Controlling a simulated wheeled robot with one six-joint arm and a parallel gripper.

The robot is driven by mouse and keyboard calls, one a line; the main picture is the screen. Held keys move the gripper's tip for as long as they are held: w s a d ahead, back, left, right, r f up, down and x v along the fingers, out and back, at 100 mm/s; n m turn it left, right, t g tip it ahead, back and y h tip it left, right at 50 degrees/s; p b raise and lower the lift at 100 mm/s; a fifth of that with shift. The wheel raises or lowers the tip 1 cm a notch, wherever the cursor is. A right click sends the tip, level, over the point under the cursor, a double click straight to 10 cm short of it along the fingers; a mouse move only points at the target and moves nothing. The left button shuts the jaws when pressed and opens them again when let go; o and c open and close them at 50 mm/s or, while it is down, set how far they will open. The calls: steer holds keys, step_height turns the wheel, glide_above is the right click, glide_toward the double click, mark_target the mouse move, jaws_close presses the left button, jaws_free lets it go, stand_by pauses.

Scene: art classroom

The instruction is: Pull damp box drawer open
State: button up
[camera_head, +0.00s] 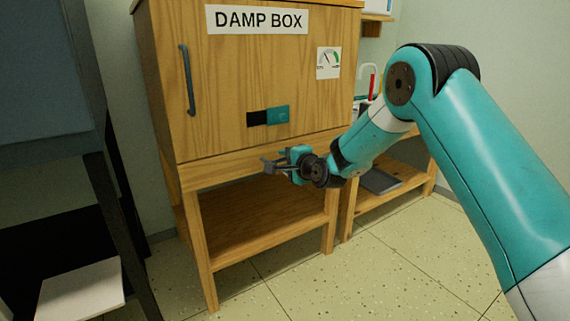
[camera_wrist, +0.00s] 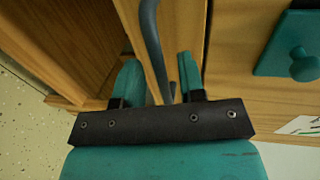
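The damp box (camera_head: 226,75) is a wooden cabinet on legs, labelled DAMP BOX (camera_head: 258,19). Its large front panel is closed, and a dark vertical bar handle (camera_head: 187,80) sits near the panel's left edge. I cannot make out a separate drawer front. My gripper (camera_head: 271,164) is in front of the cabinet's lower rail, below and right of the handle in the head view. Its teal fingers point left and are apart. In the wrist view the fingers (camera_wrist: 158,88) are open, with the curved handle (camera_wrist: 152,40) showing between and beyond them. I see no grip on it.
A teal plate with a knob (camera_wrist: 300,62) is on the panel, also in the head view (camera_head: 278,115). A gauge card (camera_head: 328,63) is at the upper right. A lower shelf (camera_head: 260,212) is under the box. A dark frame (camera_head: 110,210) stands at left. Speckled floor (camera_head: 375,250) is clear in front.

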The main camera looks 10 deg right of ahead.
steer(key=shift+w+a+f, duration=0.1)
steer(key=shift+w+a, duration=0.1)
steer(key=shift+w, duration=0.35)
jaws_close()
